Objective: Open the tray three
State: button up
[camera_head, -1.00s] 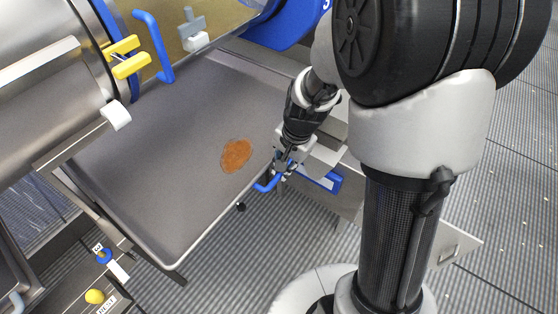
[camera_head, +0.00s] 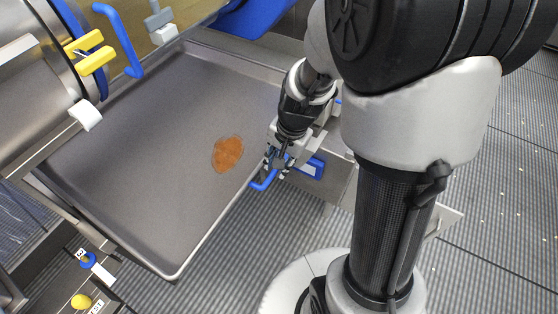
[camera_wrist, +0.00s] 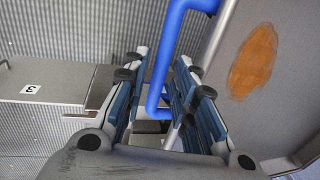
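The grey metal tray (camera_head: 130,190) lies flat below the drum, with an orange-brown powder patch (camera_head: 227,153) on it. The patch also shows in the wrist view (camera_wrist: 253,62). A blue bar handle (camera_head: 263,181) sits at the tray's near right edge and runs between my fingers in the wrist view (camera_wrist: 172,45). The exact contact is partly hidden by the fingers. A label "3" (camera_wrist: 32,89) is on a grey panel.
The steel drum (camera_head: 28,95) with yellow clamps (camera_head: 90,52) and a blue door handle (camera_head: 120,38) stands at upper left. A panel with a yellow knob (camera_head: 81,301) is at lower left. The ridged floor (camera_head: 245,245) in front of the tray looks clear.

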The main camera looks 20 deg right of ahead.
jog(key=shift+o, duration=0.4)
notch_tip(320, 180, up, 12)
jog(key=s+d, duration=0.1)
jog(key=s, duration=0.1)
jog(key=shift+d, duration=0.15)
jog(key=s+a+r+n+t, duration=0.1)
jog(key=s+a+r+n, duration=0.2)
jog(key=s+n, duration=0.2)
jog(key=s+a+r+n+t+h, duration=0.1)
jog(key=s+a+r+n, duration=0.2)
jog(key=s, duration=0.6)
jog(key=n, duration=0.2)
jog(key=shift+n+t, duration=0.4)
jog(key=shift+a, duration=0.15)
dwell(0.6)
